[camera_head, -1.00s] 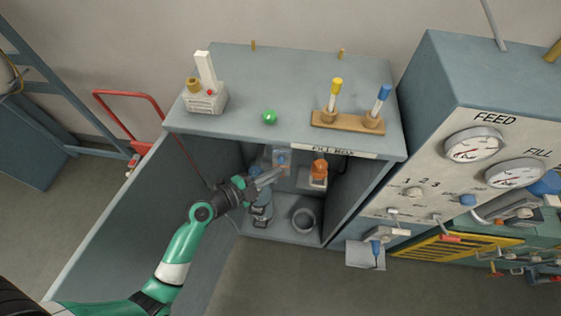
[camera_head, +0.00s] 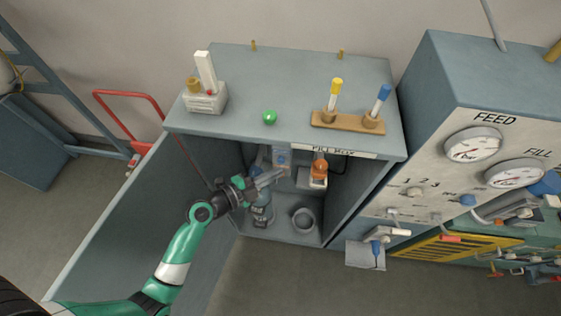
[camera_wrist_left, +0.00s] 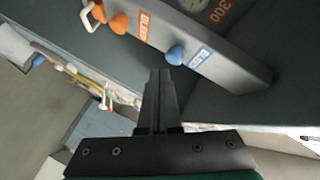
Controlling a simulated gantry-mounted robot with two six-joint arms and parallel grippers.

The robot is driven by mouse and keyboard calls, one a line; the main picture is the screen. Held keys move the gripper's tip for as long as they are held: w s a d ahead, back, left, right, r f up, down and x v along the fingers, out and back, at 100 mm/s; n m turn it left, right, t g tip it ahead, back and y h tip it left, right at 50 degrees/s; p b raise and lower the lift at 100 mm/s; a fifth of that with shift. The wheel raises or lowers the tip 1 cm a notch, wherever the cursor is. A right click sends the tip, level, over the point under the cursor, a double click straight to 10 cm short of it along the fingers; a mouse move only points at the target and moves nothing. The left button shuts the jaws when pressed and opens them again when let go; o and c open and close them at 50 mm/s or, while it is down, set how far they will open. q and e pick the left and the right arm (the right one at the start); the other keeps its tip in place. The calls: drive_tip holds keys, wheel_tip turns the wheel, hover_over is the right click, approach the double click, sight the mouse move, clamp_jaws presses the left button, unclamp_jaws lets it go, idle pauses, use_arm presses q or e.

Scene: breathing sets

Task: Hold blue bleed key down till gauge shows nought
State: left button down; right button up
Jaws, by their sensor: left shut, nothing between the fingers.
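The blue bleed key (camera_wrist_left: 175,54) sits on a grey block in the left wrist view, beside a blue label. In the head view a small blue key (camera_head: 281,158) shows inside the open cabinet. My left gripper (camera_wrist_left: 160,72) is shut and empty, its tips just short of the blue key with a small gap seen. In the head view the left gripper (camera_head: 278,174) reaches into the cabinet. A gauge (camera_wrist_left: 195,4) is cut off at the top edge of the wrist view, so its reading cannot be told. My right gripper is not in view.
An orange key (camera_wrist_left: 118,24) with its own bleed label sits beside the blue one. The cabinet (camera_head: 190,122) has side walls and an open door close to my arm. A grey cup (camera_head: 303,219) stands on its floor. The feed gauge (camera_head: 473,145) is on the right panel.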

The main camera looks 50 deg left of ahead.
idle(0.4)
use_arm(q)
drive_tip(key=shift+w+a+b, duration=0.3)
drive_tip(key=shift+b, duration=0.15)
drive_tip(key=shift+w+a+b, duration=0.35)
drive_tip(key=shift+w+b, duration=0.1)
drive_tip(key=shift+b, duration=0.05)
idle(0.7)
idle(4.9)
drive_tip(key=shift+s+d, duration=0.6)
drive_tip(key=shift+s, duration=0.1)
drive_tip(key=shift+s+d, duration=0.8)
drive_tip(key=shift+s, duration=0.2)
drive_tip(key=shift+s+d, duration=0.75)
drive_tip(key=shift+s, duration=0.25)
